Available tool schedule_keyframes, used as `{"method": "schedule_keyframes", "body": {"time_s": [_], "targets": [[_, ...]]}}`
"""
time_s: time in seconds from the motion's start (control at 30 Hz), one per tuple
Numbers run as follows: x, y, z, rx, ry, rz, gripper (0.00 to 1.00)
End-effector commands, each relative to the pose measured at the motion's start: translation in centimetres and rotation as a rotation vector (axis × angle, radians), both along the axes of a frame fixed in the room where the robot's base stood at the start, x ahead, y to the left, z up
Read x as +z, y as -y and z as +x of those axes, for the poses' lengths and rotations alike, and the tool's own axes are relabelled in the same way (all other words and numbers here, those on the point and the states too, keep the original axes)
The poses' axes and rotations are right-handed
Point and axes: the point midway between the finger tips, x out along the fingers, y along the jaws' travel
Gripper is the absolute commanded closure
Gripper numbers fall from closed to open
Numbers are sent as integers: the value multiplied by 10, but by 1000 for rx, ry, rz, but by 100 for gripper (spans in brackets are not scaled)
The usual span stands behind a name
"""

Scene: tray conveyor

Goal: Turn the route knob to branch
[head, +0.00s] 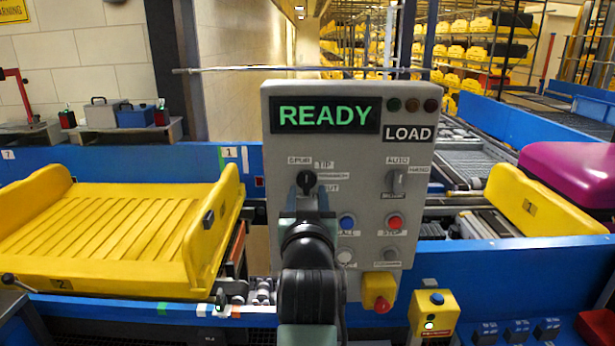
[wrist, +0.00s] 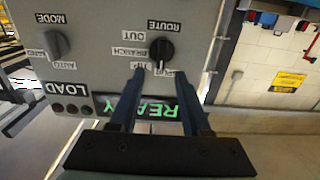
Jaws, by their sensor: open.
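The route knob (head: 306,181) is a black rotary knob at the upper left of the grey control panel (head: 279,135). It also shows in the upside-down wrist view (wrist: 161,49), beside labels that include TIP, BRANCH and OUT. Its grip looks close to vertical; which label it points to I cannot tell for sure. My gripper (wrist: 172,74) is open and empty, its two fingers reaching toward the panel around the knob's line. The fingertips appear short of the knob. In the head view my gripper (head: 309,200) covers the panel just below the knob.
The panel has a mode knob (head: 396,181), a blue button (head: 347,222), a red stop button (head: 394,222) and a yellow-based emergency button (head: 380,290). Its display (head: 325,115) reads READY, with LOAD beside it. A yellow tray (head: 110,240) sits on the left; blue rails run behind.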

Motion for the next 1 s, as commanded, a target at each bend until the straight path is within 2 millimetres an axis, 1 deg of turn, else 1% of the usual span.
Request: {"method": "schedule_keyframes", "body": {"time_s": [0.03, 0.1, 0.33, 0.5, 0.8, 0.87, 1.0], "targets": [[3, 0, 8, 0, 0, 0, 52], [3, 0, 17, 0, -1, 0, 52], [2, 0, 39, 0, 0, 0, 52], [1, 0, 46, 0, 1, 0, 52], [0, 0, 48, 0, 1, 0, 52], [0, 0, 48, 0, 1, 0, 62], [0, 0, 47, 0, 1, 0, 87]]}}
